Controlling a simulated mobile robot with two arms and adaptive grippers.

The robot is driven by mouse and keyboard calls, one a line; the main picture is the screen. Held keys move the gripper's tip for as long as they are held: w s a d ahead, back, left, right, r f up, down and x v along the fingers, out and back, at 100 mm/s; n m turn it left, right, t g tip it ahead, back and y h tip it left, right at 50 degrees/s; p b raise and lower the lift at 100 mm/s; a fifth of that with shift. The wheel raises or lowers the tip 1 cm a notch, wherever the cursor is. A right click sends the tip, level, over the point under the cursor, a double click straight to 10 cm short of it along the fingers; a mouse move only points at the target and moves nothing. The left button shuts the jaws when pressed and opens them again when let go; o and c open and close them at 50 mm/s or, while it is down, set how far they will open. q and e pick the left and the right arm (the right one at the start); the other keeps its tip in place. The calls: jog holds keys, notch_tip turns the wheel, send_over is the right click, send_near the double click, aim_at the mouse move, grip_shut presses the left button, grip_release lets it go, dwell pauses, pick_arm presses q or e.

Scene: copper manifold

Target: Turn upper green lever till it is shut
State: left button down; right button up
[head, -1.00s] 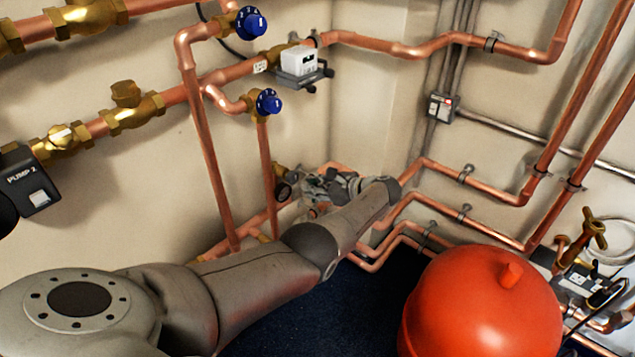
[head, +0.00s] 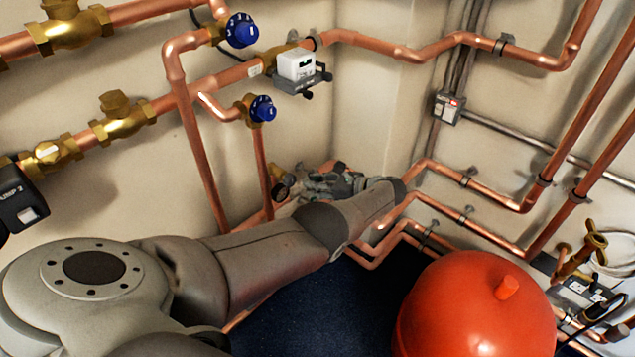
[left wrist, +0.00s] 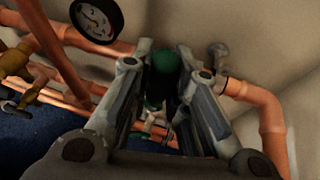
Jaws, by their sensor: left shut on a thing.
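A green lever (left wrist: 163,62) shows between the fingers of my left gripper (left wrist: 165,72) in the left wrist view, and the fingers are shut on it. A second green part (left wrist: 154,103) shows just below it; I cannot tell if it belongs to the same lever. In the head view my left gripper (head: 328,184) is at the low pipes in the wall corner, and my own forearm and wrist partly cover that spot. The lever cannot be made out there, so its angle is unclear. My right gripper is not in view.
A round pressure gauge (left wrist: 97,18) sits close to the left finger. Copper pipes (left wrist: 262,105) run beside the right finger. A red tank (head: 478,308) stands right of my arm. Blue-knobbed valves (head: 262,108) are on the wall above. Dark blue floor (head: 310,315) lies open below.

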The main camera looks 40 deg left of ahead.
pick_arm(q)
jog(key=shift+w+r, duration=0.1)
dwell(0.3)
jog(key=c, duration=1.4)
grip_release()
jog(key=shift+w, duration=0.15)
jog(key=v, duration=1.2)
